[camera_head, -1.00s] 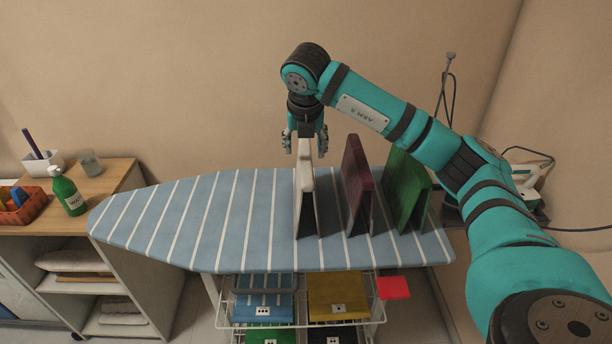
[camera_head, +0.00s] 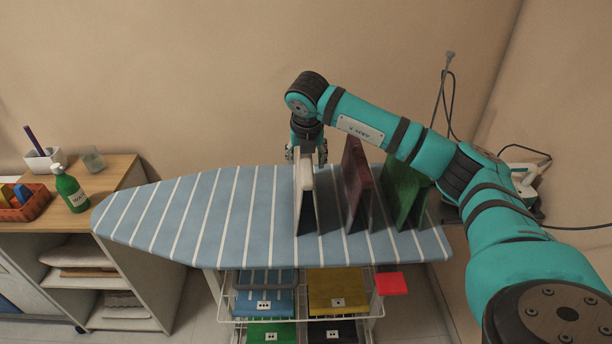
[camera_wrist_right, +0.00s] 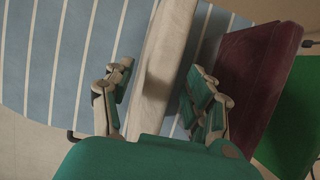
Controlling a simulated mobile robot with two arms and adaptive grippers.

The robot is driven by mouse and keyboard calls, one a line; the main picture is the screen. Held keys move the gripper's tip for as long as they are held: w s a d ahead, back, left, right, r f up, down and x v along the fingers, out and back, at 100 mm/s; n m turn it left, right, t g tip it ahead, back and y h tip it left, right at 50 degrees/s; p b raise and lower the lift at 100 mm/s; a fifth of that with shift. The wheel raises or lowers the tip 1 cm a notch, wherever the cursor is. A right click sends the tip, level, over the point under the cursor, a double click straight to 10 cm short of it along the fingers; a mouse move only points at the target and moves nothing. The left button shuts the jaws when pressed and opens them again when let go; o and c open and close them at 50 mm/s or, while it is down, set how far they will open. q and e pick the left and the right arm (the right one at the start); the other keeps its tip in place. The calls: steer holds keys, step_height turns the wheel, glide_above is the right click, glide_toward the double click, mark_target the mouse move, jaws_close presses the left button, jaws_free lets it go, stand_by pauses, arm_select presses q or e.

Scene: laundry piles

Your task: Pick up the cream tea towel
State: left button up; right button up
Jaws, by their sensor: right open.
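The cream tea towel (camera_head: 305,197) stands upright as a thin folded slab on the ironing board. It also shows in the right wrist view (camera_wrist_right: 161,65), running between the two fingers. My right gripper (camera_head: 307,155) is over the towel's top edge, pointing down. In the wrist view my right gripper (camera_wrist_right: 162,105) is open, with one finger on each side of the towel and a gap visible on both sides. My left gripper is not in view.
A maroon folded cloth (camera_head: 356,185) and a green one (camera_head: 406,194) stand upright to the right. The blue striped ironing board (camera_head: 200,220) is clear on the left. A wire rack (camera_head: 302,318) with folded cloths is below. A green bottle (camera_head: 70,190) stands on the cabinet.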

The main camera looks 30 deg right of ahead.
steer(key=shift+f, duration=0.2)
stand_by(0.4)
jaws_close()
